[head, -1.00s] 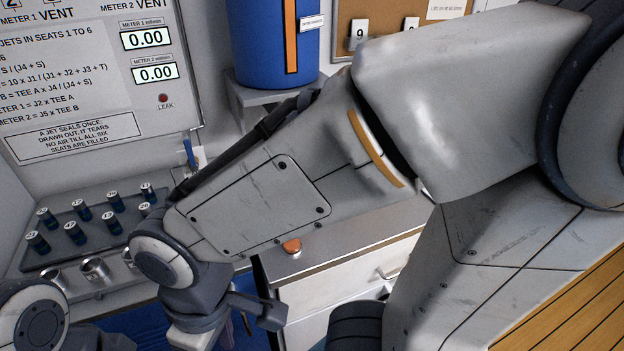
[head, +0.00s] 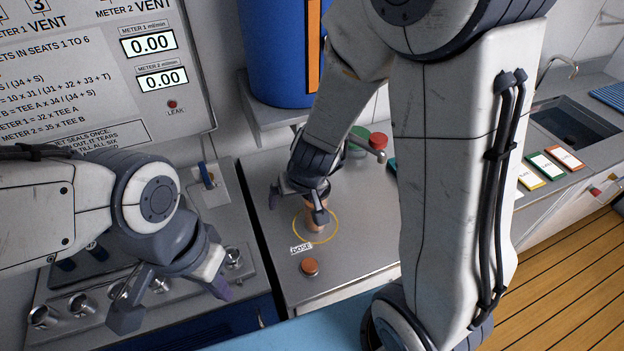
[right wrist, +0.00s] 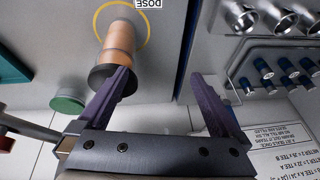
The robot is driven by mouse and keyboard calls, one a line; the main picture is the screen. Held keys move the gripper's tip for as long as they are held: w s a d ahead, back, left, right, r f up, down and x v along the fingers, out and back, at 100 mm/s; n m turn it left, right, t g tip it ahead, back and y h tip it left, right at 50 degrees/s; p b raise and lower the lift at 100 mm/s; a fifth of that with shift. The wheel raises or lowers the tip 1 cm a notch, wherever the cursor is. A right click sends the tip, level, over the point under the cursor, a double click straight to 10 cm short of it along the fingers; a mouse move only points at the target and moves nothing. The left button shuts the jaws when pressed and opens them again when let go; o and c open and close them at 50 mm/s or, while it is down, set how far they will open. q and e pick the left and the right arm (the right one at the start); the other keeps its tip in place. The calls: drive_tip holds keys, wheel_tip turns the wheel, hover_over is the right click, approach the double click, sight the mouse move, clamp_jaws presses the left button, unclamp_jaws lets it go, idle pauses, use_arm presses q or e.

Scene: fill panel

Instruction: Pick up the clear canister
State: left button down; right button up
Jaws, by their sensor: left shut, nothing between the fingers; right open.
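The clear canister (head: 316,226), with orange-brown contents, stands inside a yellow ring marked DOSE on the metal counter. In the right wrist view it (right wrist: 119,42) has a dark end toward the camera. My right gripper (head: 298,207) is open over the ring. In the right wrist view the gripper (right wrist: 160,85) has its left finger overlapping the canister's dark end, and the gap between the fingers is empty; I cannot tell whether they touch. My left gripper (head: 172,300) is shut and empty, over the metal sockets at the left.
An orange button (head: 310,266) is in front of the ring. A green-topped item (head: 358,138) and a red knob (head: 378,140) stand behind. A blue tank (head: 268,60) is on a shelf. Metal sockets (head: 82,304) line the left console. Coloured cards (head: 546,166) lie right.

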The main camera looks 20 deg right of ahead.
drive_tip(key=w+d+f+b, duration=0.1)
drive_tip(key=d, duration=0.1)
drive_tip(key=w+d+f+m+h+b, duration=0.1)
drive_tip(key=d+f, duration=0.1)
drive_tip(key=w+d+f+h+b, duration=0.1)
drive_tip(key=d+f, duration=0.1)
drive_tip(key=shift+d+m, duration=0.3)
drive_tip(key=shift+m, duration=0.1)
drive_tip(key=b+x, duration=0.4)
drive_tip(key=x, duration=0.1)
drive_tip(key=shift+w+f, duration=0.1)
drive_tip(key=shift+f, duration=0.05)
use_arm(q)
wheel_tip(320, 180, down, 6)
drive_tip(key=shift+a+r, duration=0.1)
drive_tip(key=shift+r, duration=0.1)
use_arm(e)
drive_tip(key=c, duration=1.6)
